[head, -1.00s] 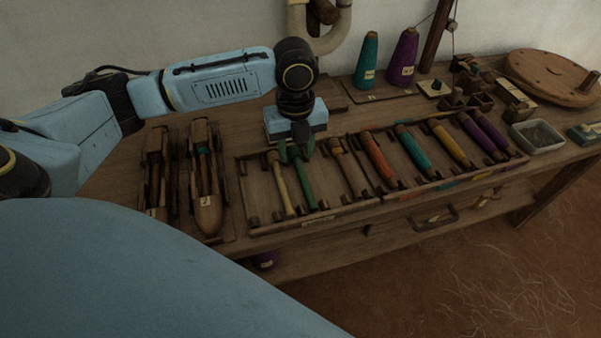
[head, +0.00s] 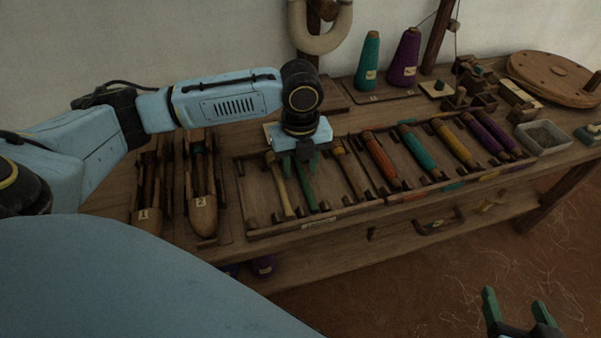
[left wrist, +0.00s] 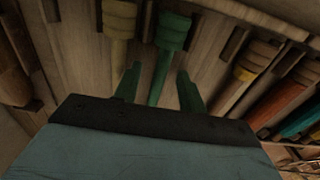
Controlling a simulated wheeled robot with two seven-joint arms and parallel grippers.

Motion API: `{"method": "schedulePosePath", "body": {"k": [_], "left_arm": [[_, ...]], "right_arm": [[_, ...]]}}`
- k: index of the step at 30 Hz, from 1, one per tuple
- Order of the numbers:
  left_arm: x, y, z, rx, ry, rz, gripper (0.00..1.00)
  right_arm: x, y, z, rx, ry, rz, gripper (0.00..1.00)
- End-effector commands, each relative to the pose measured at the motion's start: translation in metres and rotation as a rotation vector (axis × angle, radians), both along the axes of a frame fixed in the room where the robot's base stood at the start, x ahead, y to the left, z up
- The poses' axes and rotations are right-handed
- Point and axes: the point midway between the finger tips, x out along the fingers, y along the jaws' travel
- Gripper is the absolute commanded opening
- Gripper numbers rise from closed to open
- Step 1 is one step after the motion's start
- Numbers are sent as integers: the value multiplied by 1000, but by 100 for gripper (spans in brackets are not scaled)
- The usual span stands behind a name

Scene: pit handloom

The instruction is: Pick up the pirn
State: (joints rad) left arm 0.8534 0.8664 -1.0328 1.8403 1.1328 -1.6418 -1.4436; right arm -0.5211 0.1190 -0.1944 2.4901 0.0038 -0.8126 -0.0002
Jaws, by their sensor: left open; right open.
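Several pirns lie in a row in a wooden tray (head: 262,228) on the bench; the task does not say which one. A green pirn (head: 308,190) lies near the left end, with a pale cream pirn (head: 281,190) to its left. My left gripper (head: 300,168) is open over these two, hiding their upper ends. In the left wrist view the green pirn (left wrist: 166,62) shows between the two open green fingers (left wrist: 160,90). I cannot tell how far above it the fingertips are. My right gripper (head: 518,312) is open and empty at the lower right, away from the bench.
Two wooden shuttles, the right one (head: 202,210) marked 2, lie left of the tray. Orange (head: 379,160), teal (head: 416,150), yellow (head: 454,146) and purple (head: 482,138) pirns lie to the right. Teal (head: 368,62) and purple (head: 405,58) cones stand behind. A small tray (head: 541,137) sits at right.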

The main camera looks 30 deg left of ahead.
Motion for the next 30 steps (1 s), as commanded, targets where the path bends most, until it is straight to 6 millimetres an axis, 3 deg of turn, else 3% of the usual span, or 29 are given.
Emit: {"method": "schedulePosePath", "body": {"k": [10, 20, 30], "left_arm": [[0, 0, -3, 0, 0, 0, 41], [0, 0, -3, 0, 0, 0, 0], [0, 0, -2, 0, 0, 0, 0]], "right_arm": [[3, 2, 6, 10, -38, 4, 60], [3, 2, 6, 10, -36, 3, 60], [3, 2, 5, 9, -35, 3, 60]]}}
